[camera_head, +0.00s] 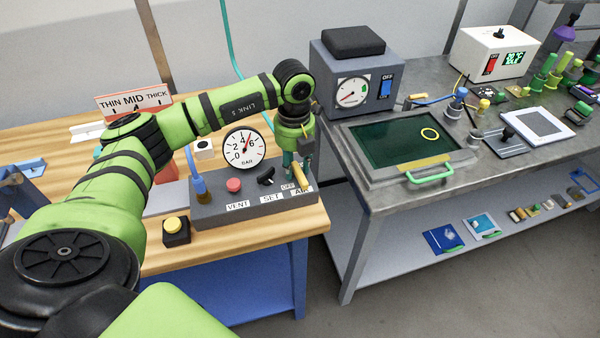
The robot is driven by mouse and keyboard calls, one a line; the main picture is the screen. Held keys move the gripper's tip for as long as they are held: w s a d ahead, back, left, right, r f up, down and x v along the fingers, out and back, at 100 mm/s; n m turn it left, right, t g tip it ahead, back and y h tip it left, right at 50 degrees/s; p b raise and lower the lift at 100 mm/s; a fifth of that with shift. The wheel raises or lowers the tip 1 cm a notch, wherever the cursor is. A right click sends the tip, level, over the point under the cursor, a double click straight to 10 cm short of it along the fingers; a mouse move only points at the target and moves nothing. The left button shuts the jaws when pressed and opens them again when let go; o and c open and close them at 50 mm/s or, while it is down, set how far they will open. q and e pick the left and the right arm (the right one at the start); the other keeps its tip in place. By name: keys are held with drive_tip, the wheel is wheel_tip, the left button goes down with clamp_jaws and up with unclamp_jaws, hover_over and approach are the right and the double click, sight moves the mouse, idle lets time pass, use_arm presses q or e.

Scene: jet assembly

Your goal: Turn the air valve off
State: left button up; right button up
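The air valve is on a dark grey control box (222,210) at the front right of the wooden bench. Its yellow lever (299,178) stands tilted beside the OFF and AIR labels. My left gripper (298,167) points down right at the lever, its fingers around or just behind the lever's top. I cannot tell whether the fingers touch it or are closed. A round BAR gauge (243,149) stands on the box, its red needle pointing up and right, between 4 and 6. My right gripper is not in view.
The box also carries a red VENT button (234,185) and a black SET knob (266,176). A yellow button (175,226) sits in front of it.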

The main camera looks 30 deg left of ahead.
sight(295, 163)
use_arm(q)
drive_tip(key=shift+r+p, duration=1.8)
drive_tip(key=shift+r, duration=0.75)
